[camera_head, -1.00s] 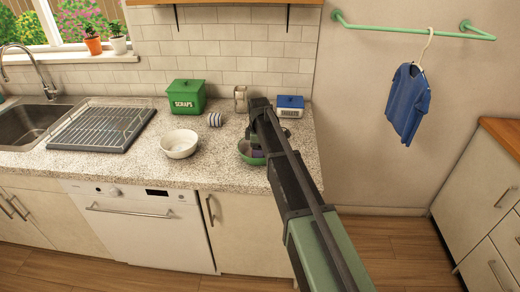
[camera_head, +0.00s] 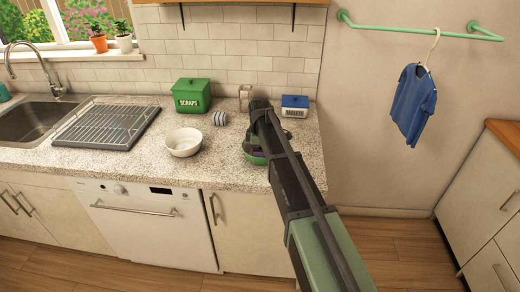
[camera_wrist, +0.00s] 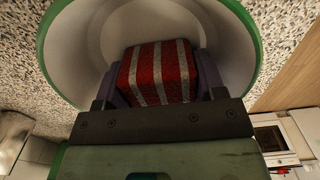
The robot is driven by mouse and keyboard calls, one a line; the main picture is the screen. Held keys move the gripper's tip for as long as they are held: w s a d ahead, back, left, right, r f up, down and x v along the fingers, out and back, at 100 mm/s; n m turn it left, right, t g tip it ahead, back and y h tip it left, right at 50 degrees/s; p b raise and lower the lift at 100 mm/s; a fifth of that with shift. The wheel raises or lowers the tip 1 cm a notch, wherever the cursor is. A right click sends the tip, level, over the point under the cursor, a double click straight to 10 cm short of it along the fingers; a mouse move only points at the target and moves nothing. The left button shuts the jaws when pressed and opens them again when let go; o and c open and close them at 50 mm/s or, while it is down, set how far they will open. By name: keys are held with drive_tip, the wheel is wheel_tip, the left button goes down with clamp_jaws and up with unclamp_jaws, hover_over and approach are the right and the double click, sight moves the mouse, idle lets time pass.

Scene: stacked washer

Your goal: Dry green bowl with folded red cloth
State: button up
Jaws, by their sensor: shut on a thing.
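The green bowl (camera_head: 252,157) stands on the speckled counter, mostly hidden behind my arm in the head view. In the wrist view the bowl (camera_wrist: 247,40) shows a pale inside and a green rim. The folded red cloth (camera_wrist: 158,72), with pale stripes, is between the fingers of my gripper (camera_wrist: 160,80). My gripper is shut on the cloth and holds it over or inside the bowl. I cannot tell whether the cloth touches the bowl's inner wall. The cloth is hidden in the head view.
A white bowl (camera_head: 183,142) stands left of the green bowl. Behind are a green scraps tin (camera_head: 192,95), a blue-striped mug (camera_head: 220,118) and a blue-lidded box (camera_head: 294,106). A dish rack (camera_head: 107,127) and sink (camera_head: 32,122) lie to the left. The counter's front edge is close.

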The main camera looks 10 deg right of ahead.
drive_tip(key=shift+s, duration=0.15)
drive_tip(key=shift+d, duration=0.1)
drive_tip(key=shift+s+d, duration=0.2)
drive_tip(key=shift+d, duration=0.45)
drive_tip(key=shift+w, duration=0.1)
drive_tip(key=shift+w+d, duration=0.25)
drive_tip(key=shift+w, duration=0.4)
drive_tip(key=shift+a, duration=0.2)
drive_tip(key=shift+w+a, duration=0.25)
drive_tip(key=shift+a, duration=0.35)
drive_tip(key=shift+s, duration=0.15)
